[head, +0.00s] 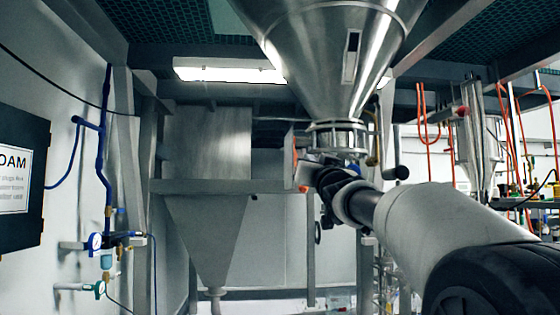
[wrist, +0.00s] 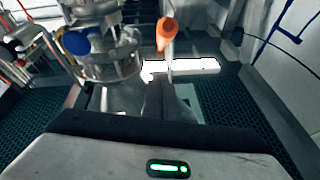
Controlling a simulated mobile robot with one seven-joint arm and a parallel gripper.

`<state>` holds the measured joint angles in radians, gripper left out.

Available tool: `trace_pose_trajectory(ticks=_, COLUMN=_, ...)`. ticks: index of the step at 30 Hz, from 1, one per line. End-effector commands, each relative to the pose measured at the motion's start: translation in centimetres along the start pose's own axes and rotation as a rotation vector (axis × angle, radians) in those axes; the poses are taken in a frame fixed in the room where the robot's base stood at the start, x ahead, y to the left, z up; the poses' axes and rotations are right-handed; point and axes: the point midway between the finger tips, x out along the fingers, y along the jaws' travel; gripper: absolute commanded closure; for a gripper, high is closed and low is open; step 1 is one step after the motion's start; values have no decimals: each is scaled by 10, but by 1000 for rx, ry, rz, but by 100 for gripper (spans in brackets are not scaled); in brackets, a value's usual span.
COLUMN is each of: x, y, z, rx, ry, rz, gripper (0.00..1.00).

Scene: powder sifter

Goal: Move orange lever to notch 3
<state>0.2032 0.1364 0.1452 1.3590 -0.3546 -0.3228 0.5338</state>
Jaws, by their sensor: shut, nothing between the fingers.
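The orange lever (wrist: 166,34) shows in the upper middle of the wrist view, its rounded end towards me, beside the metal valve collar (wrist: 105,60). No notch numbers can be read, so I cannot tell the lever's notch. My gripper (head: 320,173) is just below the collar under the steel hopper. It is shut and empty. Its body (wrist: 168,150) fills the bottom of the wrist view, and its fingertips are not clearly seen.
The large steel hopper (head: 335,55) hangs above my gripper. A black-knobbed crank (head: 397,173) is right of the collar, close to my arm. A blue round part (wrist: 75,42) sits on the collar. A grey bin (head: 207,225) stands left on a metal frame.

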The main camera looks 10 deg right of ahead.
Motion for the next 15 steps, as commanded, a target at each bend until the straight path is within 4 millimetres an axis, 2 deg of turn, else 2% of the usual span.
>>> trace_pose_trajectory(ticks=1, x=2, y=0, z=12, rx=1, ry=-5, rz=-1, gripper=100)
trace_pose_trajectory(ticks=3, x=4, y=0, z=22, rx=2, ry=-4, rz=0, gripper=100)
trace_pose_trajectory(ticks=6, x=7, y=0, z=31, rx=1, ry=-2, rz=0, gripper=100)
trace_pose_trajectory(ticks=15, x=8, y=0, z=39, rx=-1, ry=-1, rz=1, gripper=100)
